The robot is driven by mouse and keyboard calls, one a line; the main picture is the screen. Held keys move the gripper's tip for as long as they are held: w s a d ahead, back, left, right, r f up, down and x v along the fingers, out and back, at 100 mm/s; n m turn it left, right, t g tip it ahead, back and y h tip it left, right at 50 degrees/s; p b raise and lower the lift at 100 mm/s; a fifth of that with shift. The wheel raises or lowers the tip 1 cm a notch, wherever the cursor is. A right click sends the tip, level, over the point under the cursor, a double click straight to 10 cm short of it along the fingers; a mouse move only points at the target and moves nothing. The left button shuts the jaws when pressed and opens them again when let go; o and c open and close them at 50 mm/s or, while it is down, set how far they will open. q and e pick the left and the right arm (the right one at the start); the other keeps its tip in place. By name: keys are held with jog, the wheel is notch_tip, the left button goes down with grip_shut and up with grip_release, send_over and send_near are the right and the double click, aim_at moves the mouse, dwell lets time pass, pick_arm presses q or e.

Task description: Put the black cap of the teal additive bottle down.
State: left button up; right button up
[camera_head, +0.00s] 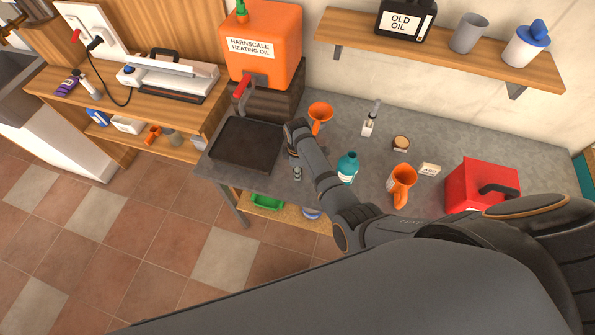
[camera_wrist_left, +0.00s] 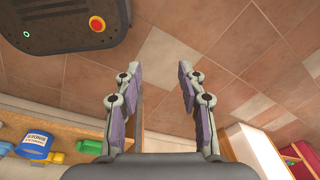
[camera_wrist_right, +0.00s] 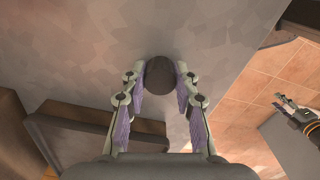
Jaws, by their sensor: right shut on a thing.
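The teal additive bottle (camera_head: 347,168) stands upright on the grey worktop (camera_head: 372,150) in the head view. My right gripper (camera_head: 297,174) points down left of it, beside the dark tray. In the right wrist view its fingers are shut on the round black cap (camera_wrist_right: 160,75), with the worktop beneath. I cannot tell whether the cap touches the worktop. My left gripper (camera_wrist_left: 160,75) is open and empty over the tiled floor in the left wrist view. It also shows at the right of the right wrist view (camera_wrist_right: 280,103).
A dark tray (camera_head: 240,145) lies left of my right gripper.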

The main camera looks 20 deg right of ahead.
jog(key=shift+a+r, duration=0.1)
jog(key=shift+r, duration=0.1)
jog(key=shift+s, duration=0.2)
jog(key=o, duration=0.5)
jog(key=shift+f, duration=0.2)
jog(key=shift+o, duration=1.8)
jog(key=shift+r, duration=0.35)
notch_tip(320, 180, up, 7)
jog(key=p, duration=0.7)
jog(key=shift+p, duration=0.4)
pick_arm(q)
notch_tip(320, 180, up, 7)
jog(key=s, duration=0.1)
jog(key=shift+r, duration=0.2)
pick_arm(e)
jog(key=shift+r, duration=2.4)
pick_arm(q)
jog(key=shift+s, duration=0.15)
